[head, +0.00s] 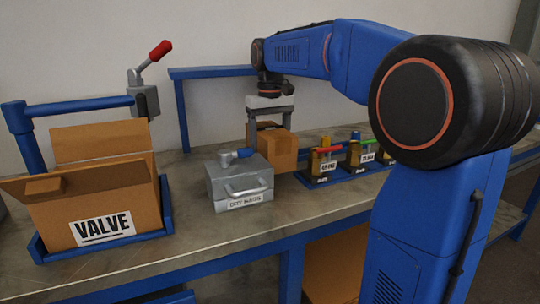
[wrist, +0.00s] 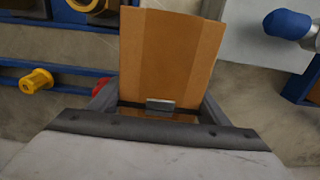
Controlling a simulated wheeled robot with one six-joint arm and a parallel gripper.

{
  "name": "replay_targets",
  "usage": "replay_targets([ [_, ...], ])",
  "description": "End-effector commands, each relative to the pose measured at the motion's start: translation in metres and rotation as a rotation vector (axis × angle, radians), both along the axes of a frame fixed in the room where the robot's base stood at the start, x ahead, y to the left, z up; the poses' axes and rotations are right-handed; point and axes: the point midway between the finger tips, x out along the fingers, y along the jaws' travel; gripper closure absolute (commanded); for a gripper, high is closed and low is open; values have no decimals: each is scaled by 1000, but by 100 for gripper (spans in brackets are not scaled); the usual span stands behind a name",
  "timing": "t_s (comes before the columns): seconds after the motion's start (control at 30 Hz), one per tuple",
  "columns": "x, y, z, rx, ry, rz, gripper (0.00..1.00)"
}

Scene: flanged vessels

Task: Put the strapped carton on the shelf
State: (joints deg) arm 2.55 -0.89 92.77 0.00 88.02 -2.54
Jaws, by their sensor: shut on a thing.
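The strapped carton (head: 278,151) is a small brown box with a dark strap and a metal buckle. It hangs in my gripper (head: 270,112), above the bench behind the grey metal box. In the wrist view the carton (wrist: 172,55) fills the upper middle, with its strap and buckle close to the gripper (wrist: 158,112). My gripper is shut on it. Whether its underside touches the bench is hidden by the grey box.
A grey metal box (head: 240,185) with a handle sits in front of the carton. An open carton labelled VALVE (head: 95,205) stands in a blue tray at left, beside a red-handled lever (head: 150,75).

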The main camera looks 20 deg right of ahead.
Motion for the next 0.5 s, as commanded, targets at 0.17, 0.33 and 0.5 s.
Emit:
replay_targets([
  [0.17, -1, 0, -22, 0, 1, 0, 83],
  [0.33, 0, 0, -33, 0, -1, 0, 83],
  [0.5, 0, 0, -32, 0, -1, 0, 83],
])
